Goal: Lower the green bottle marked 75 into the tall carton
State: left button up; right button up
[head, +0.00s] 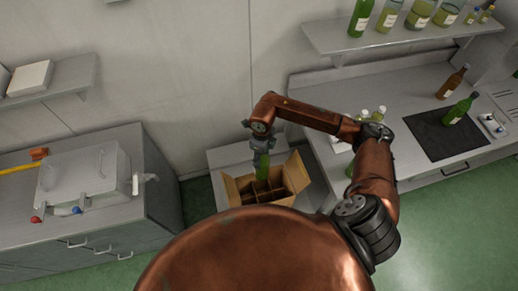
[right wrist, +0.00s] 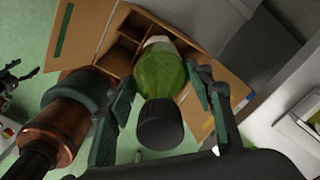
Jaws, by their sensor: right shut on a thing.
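My right gripper (head: 261,147) is shut on a green bottle (head: 262,167), with the bottle's base pointing down at the carton. In the right wrist view the green bottle (right wrist: 163,75) has a dark cap and a pale label, between the two fingers (right wrist: 163,110). No number is readable. The open brown carton (head: 246,200) has cardboard dividers and spread flaps; the bottle is over its back part. I cannot tell whether its base is below the rim. Carton cells show beyond the bottle (right wrist: 118,58). A dark gripper-like shape, probably my left gripper (right wrist: 14,76), shows small at the left edge.
The carton stands on a low grey stand (head: 222,157) between two counters. The right counter (head: 405,100) holds bottles and a dark mat (head: 430,137). A shelf (head: 385,38) with bottles and jars is above it. A metal box (head: 85,180) stands on the left counter.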

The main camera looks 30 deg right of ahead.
aim_at(262, 173)
jog(key=shift+w+a+f, duration=0.1)
jog(key=shift+w+f, duration=0.05)
pick_arm(q)
jog(key=s+f+b, duration=0.2)
jog(key=s, duration=0.3)
pick_arm(e)
jog(key=f, duration=0.2)
jog(key=shift+s+d+f, duration=0.2)
jog(key=shift+s+f, duration=0.2)
notch_tip(262, 173, down, 4)
jog(key=shift+f+b, duration=0.15)
jog(key=shift+b, duration=0.8)
jog(key=shift+w+f+b, duration=0.15)
jog(key=shift+f+b, duration=0.3)
jog(key=shift+f, duration=0.85)
notch_tip(262, 173, down, 4)
jog(key=b, duration=0.3)
jog(key=shift+f, duration=0.15)
pick_arm(q)
notch_tip(262, 173, down, 16)
jog(key=b, duration=1)
jog(key=shift+a+f+g, duration=0.15)
jog(key=shift+f+g, duration=0.1)
jog(key=shift+g, duration=0.05)
pick_arm(e)
notch_tip(262, 173, down, 15)
jog(key=shift+s, duration=0.2)
